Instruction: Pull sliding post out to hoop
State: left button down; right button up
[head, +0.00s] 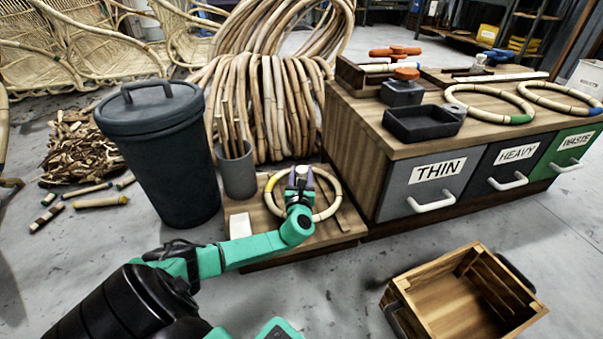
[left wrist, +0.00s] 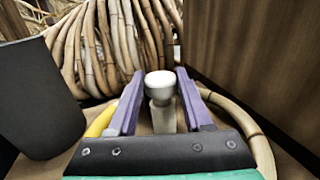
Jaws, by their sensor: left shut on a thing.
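A rattan hoop (head: 336,193) with a yellow band lies on the low wooden platform (head: 345,231); its right side (left wrist: 262,150) also shows in the left wrist view. The pale sliding post (head: 303,168) stands inside the hoop, with a round white cap (left wrist: 160,82). My left gripper (head: 299,180) reaches over the hoop and is shut on the post, with its purple fingers (left wrist: 160,102) on either side of it. The post's lower part is hidden by the gripper. I cannot tell whether the post touches the hoop. My right gripper is not in view.
A bench with labelled drawers (head: 435,183) stands close on the right. An open wooden crate (head: 410,300) is on the floor in front. Rattan coils (head: 290,110) stand behind.

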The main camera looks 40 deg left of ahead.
pick_arm(q)
jog(key=shift+s+d+r+p, duration=0.1)
jog(key=shift+s+d+p, duration=0.1)
jog(key=shift+d+p, duration=0.15)
jog(key=s+d+p, duration=0.2)
jog(key=d, duration=0.1)
jog(key=s+d+p, duration=0.2)
jog(key=d, duration=0.1)
jog(key=s+d+p, duration=0.2)
jog(key=shift+s+d+p, duration=0.15)
jog(key=shift+d+p, duration=0.25)
jog(key=shift+s+d+f, duration=0.15)
jog(key=shift+d+f, duration=0.1)
jog(key=shift+d, duration=0.05)
jog(key=shift+c, duration=1.9)
grip_release()
jog(key=shift+o, duration=0.3)
jog(key=shift+r, duration=0.1)
